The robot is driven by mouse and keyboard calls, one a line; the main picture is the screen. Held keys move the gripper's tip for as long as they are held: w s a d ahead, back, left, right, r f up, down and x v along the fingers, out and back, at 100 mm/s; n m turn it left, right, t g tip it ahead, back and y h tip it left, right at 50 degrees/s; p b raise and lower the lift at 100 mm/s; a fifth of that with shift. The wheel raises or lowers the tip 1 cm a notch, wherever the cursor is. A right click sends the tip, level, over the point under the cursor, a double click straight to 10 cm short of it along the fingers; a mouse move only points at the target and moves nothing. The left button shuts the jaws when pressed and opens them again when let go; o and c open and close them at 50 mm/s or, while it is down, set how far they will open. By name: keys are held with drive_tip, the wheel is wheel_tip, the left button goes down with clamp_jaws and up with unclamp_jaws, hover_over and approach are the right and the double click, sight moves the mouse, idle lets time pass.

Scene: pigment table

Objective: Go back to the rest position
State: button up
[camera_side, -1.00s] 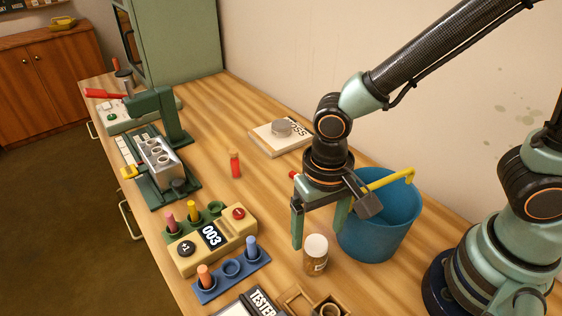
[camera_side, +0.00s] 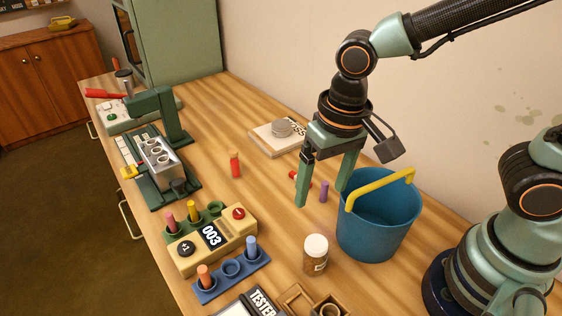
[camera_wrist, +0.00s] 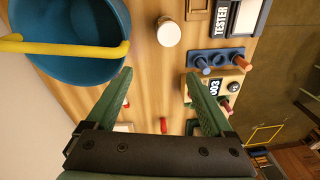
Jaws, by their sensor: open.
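My gripper (camera_side: 325,190) is open and empty, raised above the table behind the white-capped jar and left of the blue bucket (camera_side: 378,225). In the wrist view its two green fingers (camera_wrist: 168,95) stand wide apart with bare wood between them. A small purple peg (camera_side: 324,190) shows between the fingers in the side view, and I cannot tell its exact depth. A red piece (camera_side: 296,176) lies on the table just behind the left finger.
The bucket has a yellow handle. A jar (camera_side: 315,256) stands in front of it. A counter box (camera_side: 212,240) and a blue peg rack (camera_side: 230,275) are at front left. A standing red peg (camera_side: 235,164) and a book (camera_side: 272,140) are farther back. Bare wood lies between.

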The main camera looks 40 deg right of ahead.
drive_tip(key=w+d+r+n+t, duration=0.1)
drive_tip(key=d+r+t, duration=0.1)
drive_tip(key=d+r, duration=0.2)
drive_tip(key=w+d+r+t, duration=0.1)
drive_tip(key=d+r, duration=0.3)
drive_tip(key=d, duration=0.7)
drive_tip(key=shift+r+n+t+h, duration=0.3)
drive_tip(key=shift+n+t, duration=0.1)
drive_tip(key=shift+t, duration=0.4)
drive_tip(key=shift+w, duration=0.1)
